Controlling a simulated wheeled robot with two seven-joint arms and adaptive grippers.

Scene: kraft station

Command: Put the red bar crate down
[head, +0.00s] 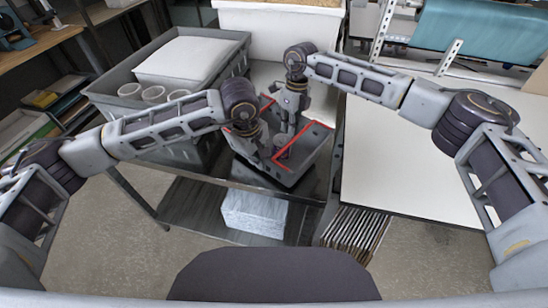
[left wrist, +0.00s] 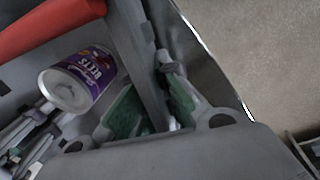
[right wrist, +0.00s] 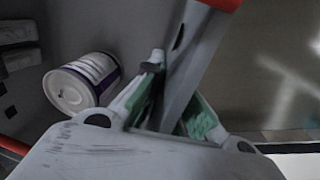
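The red bar crate (head: 308,158) is a grey open crate with red bars, above the dark table between the grey bin and the white worktop. I cannot tell whether its base touches the table. My left gripper (head: 262,153) straddles one crate wall, and its green-padded fingers (left wrist: 150,92) are on both sides of it. My right gripper (head: 285,127) holds another wall the same way, as the right wrist view (right wrist: 178,95) shows. A purple-labelled beets can (left wrist: 82,80) is inside the crate; a can also shows in the right wrist view (right wrist: 82,84).
A large grey bin (head: 228,50) with white cups and a white block stands at the left. A white worktop (head: 395,160) lies close at the right. A white box (head: 255,210) is on the shelf below. The dark table (head: 225,172) has little bare room around the crate.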

